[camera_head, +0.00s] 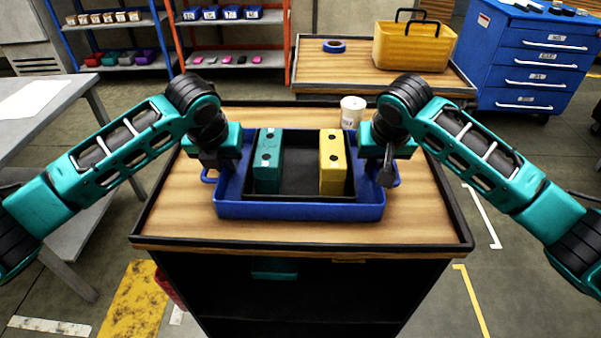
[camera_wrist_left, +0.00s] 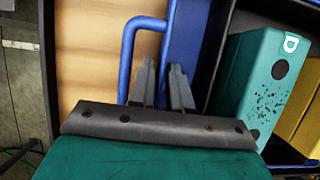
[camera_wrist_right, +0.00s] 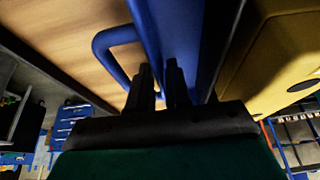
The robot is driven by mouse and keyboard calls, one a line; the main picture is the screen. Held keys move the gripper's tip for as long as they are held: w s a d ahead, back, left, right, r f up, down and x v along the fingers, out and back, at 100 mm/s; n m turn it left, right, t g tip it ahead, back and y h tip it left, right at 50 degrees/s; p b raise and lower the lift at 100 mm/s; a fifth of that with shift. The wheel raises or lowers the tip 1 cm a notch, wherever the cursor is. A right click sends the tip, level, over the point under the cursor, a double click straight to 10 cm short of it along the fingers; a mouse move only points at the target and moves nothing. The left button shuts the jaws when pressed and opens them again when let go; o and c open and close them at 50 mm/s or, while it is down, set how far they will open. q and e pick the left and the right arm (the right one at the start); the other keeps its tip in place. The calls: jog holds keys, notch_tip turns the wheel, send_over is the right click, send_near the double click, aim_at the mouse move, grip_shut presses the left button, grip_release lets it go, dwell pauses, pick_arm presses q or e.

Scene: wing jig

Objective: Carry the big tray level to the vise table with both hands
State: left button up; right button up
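The big tray (camera_head: 300,211) is blue and rests level on a wood-topped table. It holds a black inner tray (camera_head: 300,196), a teal block (camera_head: 268,172) and a yellow block (camera_head: 332,175). My left gripper (camera_head: 212,160) is at its left side; in the left wrist view its fingers (camera_wrist_left: 165,85) are a small gap apart at the side wall, beside the loop handle (camera_wrist_left: 127,60). My right gripper (camera_head: 388,165) is at the right side; its fingers (camera_wrist_right: 160,80) are close together by the wall, beside the other handle (camera_wrist_right: 100,45). Whether either grips is unclear. No vise is visible.
The wood-topped table (camera_head: 420,225) has free room around the tray. A white can (camera_head: 352,112) stands just behind it. A second wooden table (camera_head: 340,72) behind carries a yellow toolbox (camera_head: 412,47) and blue tape (camera_head: 334,46). A grey table (camera_head: 60,125) is left, a blue cabinet (camera_head: 535,60) back right.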

pick_arm(q)
jog(key=shift+c, duration=0.5)
pick_arm(e)
jog(key=shift+c, duration=0.5)
pick_arm(q)
grip_shut()
pick_arm(e)
grip_shut()
pick_arm(q)
jog(key=shift+r, duration=0.25)
pick_arm(e)
jog(key=shift+w+r, duration=0.15)
jog(key=shift+r, duration=0.15)
